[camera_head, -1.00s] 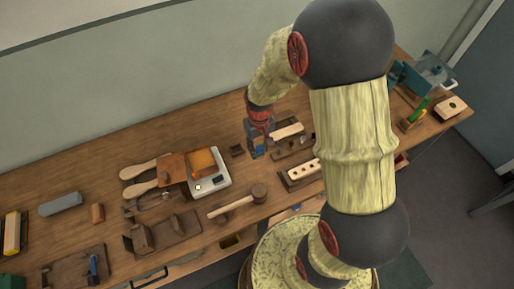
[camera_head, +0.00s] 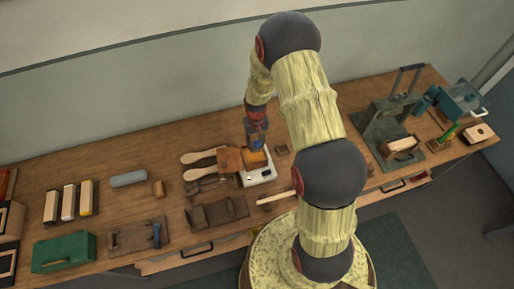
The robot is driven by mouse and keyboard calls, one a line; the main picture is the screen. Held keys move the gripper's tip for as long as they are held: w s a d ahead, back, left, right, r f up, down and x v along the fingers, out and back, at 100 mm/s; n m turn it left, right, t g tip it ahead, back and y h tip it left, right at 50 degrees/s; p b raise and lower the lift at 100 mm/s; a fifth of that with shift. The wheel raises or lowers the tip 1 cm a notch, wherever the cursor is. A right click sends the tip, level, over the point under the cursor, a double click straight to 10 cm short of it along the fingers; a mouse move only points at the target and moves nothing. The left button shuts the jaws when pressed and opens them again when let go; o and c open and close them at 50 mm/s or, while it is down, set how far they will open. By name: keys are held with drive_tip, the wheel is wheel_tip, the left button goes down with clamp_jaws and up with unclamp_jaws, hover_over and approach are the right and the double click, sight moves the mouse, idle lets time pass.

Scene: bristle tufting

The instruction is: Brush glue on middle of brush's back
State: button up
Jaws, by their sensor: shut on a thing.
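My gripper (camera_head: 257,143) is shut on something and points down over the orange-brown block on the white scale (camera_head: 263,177). What it holds is too small and hidden to make out; a blue patch shows at the fingers. I cannot tell whether it touches the orange-brown block (camera_head: 252,161). A glue brush is not clearly seen. A tan wooden block (camera_head: 402,147), which may be a brush back, lies at the green stand on the right. I cannot make out any glue on it. My arm hides part of the bench right of the scale.
Two pale wooden paddles (camera_head: 199,157) and a brown block (camera_head: 229,160) lie left of the scale. A dark tray (camera_head: 222,212) lies in front. The green stand (camera_head: 380,132) has a tall handle. A green box (camera_head: 64,252) stands at the left front.

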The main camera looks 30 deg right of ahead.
drive_tip(key=shift+w+a, duration=0.4)
drive_tip(key=shift+w, duration=0.3)
drive_tip(key=shift+d+f, duration=0.1)
drive_tip(key=shift+f, duration=0.35)
drive_tip(key=shift+f+b, duration=1.4)
drive_tip(key=shift+f, duration=1.05)
drive_tip(key=shift+s+f+b, duration=0.1)
drive_tip(key=shift+f+b, duration=0.45)
drive_tip(key=shift+r, duration=0.1)
drive_tip(key=shift+r+p, duration=1.8)
drive_tip(key=shift+r, duration=1.65)
